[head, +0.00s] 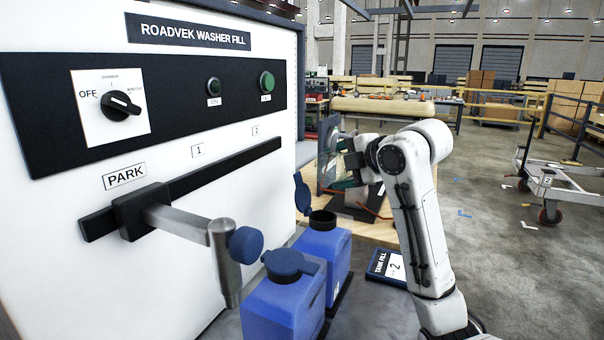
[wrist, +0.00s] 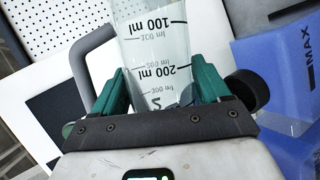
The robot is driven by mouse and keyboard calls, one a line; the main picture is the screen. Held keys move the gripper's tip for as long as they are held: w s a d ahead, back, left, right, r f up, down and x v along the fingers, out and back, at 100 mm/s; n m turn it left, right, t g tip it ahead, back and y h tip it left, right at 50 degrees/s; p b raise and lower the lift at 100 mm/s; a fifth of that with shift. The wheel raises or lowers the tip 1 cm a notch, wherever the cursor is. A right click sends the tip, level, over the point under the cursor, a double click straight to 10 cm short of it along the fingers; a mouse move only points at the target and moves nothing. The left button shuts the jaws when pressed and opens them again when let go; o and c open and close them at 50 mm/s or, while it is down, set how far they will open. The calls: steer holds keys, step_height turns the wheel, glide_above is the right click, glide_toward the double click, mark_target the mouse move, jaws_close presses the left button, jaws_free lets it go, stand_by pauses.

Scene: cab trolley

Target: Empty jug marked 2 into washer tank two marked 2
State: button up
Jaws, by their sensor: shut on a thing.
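A clear jug (wrist: 155,55) with ml marks and a partly visible 2 is between my gripper's green fingers in the wrist view. My gripper (wrist: 165,88) is shut on it. In the head view my gripper (head: 343,170) holds the jug (head: 331,160) beyond the tanks, over the wooden bench. The far blue tank (head: 333,252) has its lid (head: 302,195) up and its dark opening (head: 322,217) showing. A sign reading TANK FILL 2 (head: 389,267) lies beside it. The near blue tank (head: 285,308) has its lid down. The jug's liquid level is unclear.
A metal arm with a blue knob (head: 246,244) sticks out from the rail (head: 225,165) at PARK, close to the near tank. The white panel (head: 60,240) has a dial (head: 121,105) and two green buttons. Open floor lies right of my arm.

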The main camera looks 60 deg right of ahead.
mark_target(339, 153)
steer(key=shift+r+p, duration=0.15)
steer(key=shift+p, duration=0.15)
steer(key=shift+r+y+p, duration=0.1)
steer(key=shift+y+p, duration=0.2)
steer(key=shift+r+m+p, duration=0.1)
steer(key=shift+m+p, duration=0.2)
steer(key=m+y+p, duration=0.1)
steer(key=p, duration=0.2)
steer(key=r+m+y+p, duration=0.1)
steer(key=p, duration=0.3)
steer(key=shift+d+r, duration=0.1)
steer(key=shift+r, duration=0.15)
steer(key=shift+r+m+y+p, duration=0.2)
steer(key=shift+m+y+p, duration=0.25)
steer(key=shift+p, duration=0.55)
steer(key=shift+p, duration=0.35)
steer(key=m+y+p, duration=0.1)
steer(key=p, duration=0.2)
steer(key=a+m+y+p, duration=0.1)
steer(key=y+p, duration=0.1)
steer(key=p, duration=0.1)
steer(key=a+m+y+p, duration=0.1)
steer(key=p, duration=0.1)
steer(key=shift+r+m+p, duration=0.35)
steer(key=shift+p, duration=0.05)
steer(key=shift+a+m+t+y, duration=0.3)
steer(key=shift+a+m+y, duration=0.15)
steer(key=shift+m+y, duration=0.4)
